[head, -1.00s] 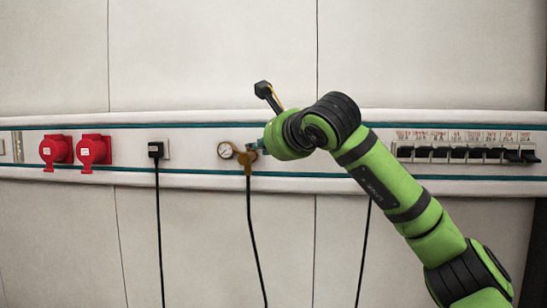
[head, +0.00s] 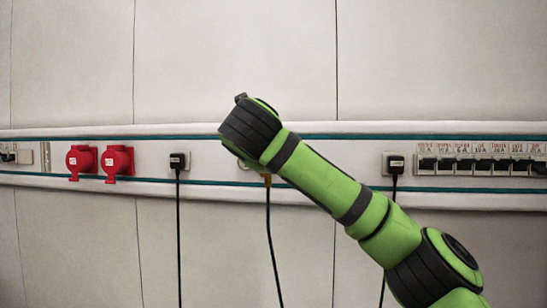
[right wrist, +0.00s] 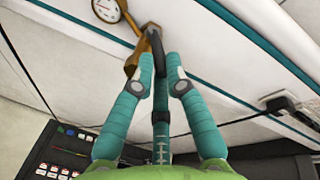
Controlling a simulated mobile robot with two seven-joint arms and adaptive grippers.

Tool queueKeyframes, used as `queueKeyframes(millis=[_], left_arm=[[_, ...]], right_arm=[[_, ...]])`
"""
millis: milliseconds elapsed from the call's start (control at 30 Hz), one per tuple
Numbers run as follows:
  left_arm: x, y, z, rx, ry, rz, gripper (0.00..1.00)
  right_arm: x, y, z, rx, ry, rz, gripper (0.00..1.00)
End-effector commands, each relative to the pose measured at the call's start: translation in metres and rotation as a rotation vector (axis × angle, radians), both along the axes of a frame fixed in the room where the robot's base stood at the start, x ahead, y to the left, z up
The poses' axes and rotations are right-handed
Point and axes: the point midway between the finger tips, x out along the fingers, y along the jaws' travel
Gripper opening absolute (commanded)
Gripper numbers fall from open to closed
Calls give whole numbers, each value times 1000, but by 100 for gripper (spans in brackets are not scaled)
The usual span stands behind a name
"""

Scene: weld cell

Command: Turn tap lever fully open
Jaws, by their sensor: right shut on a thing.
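The brass tap (right wrist: 140,50) sits on the wall rail, with a round white gauge (right wrist: 106,9) beside it in the right wrist view. Its dark lever (right wrist: 159,48) lies between the teal fingertips of my right gripper (right wrist: 160,66), which is shut on it. In the head view my green right arm covers the gripper, the lever and most of the tap. Only a small brass part (head: 267,180) shows below the arm, with a black cable hanging from it. My left gripper is in neither current view.
On the rail are two red sockets (head: 82,161) (head: 118,163), a black plug (head: 178,161) with a hanging cable, another black plug (head: 395,164), and a row of black breakers (head: 480,164). A dark control panel (right wrist: 62,150) shows at lower left in the wrist view.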

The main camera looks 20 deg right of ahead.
Motion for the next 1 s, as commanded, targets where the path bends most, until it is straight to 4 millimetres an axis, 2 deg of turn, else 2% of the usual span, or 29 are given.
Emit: queueKeyframes(millis=[33, 300, 333, 367, 767, 867, 1000], left_arm=[[0, 0, 1, 0, 0, 0, 41], [1, 0, 1, 0, -1, 1, 41], [1, 0, 1, 0, -1, 1, 41], [1, 0, 1, 0, -1, 1, 41], [1, 1, 0, 1, -1, 3, 41], [1, 1, 0, 2, -1, 2, 41], [1, 1, 0, 1, -1, 2, 41]], right_arm=[[-1, 0, 9, -2, -23, 3, 0], [-1, -1, 9, -2, -22, 2, 0], [-1, -1, 9, -2, -22, 2, 23], [-1, -1, 9, -2, -23, 3, 35], [-4, 1, 5, -3, -12, 1, 36], [-13, 8, 8, -4, -14, 3, 36], [-37, 23, 15, -5, -17, 5, 36]])
